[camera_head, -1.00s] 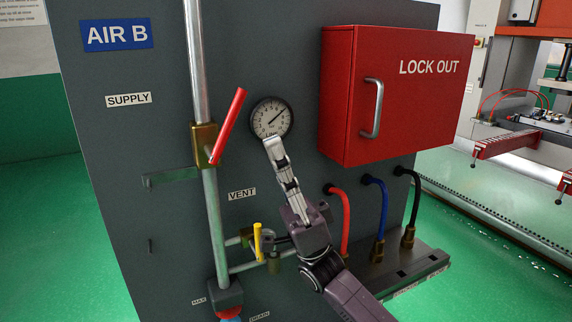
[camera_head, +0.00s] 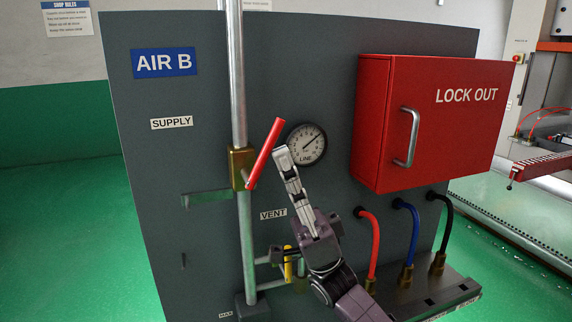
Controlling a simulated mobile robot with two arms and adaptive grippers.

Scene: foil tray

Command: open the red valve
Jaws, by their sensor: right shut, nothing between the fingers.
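The red valve handle (camera_head: 266,152) is a long lever on a brass valve body (camera_head: 242,167), fitted in the vertical supply pipe. The lever tilts up and to the right, out from the pipe. My right gripper (camera_head: 281,153) is shut and empty. Its fingertips are just right of the lever's middle, in front of the gauge's lower left edge. Whether they touch the lever, I cannot tell. My left gripper is not in view.
A round gauge (camera_head: 309,140) is right of the lever. A red LOCK OUT box (camera_head: 377,118) with a metal handle juts out at right. A small yellow lever (camera_head: 288,266) sits below, near my wrist. Red, blue and black hoses (camera_head: 411,225) rise at lower right.

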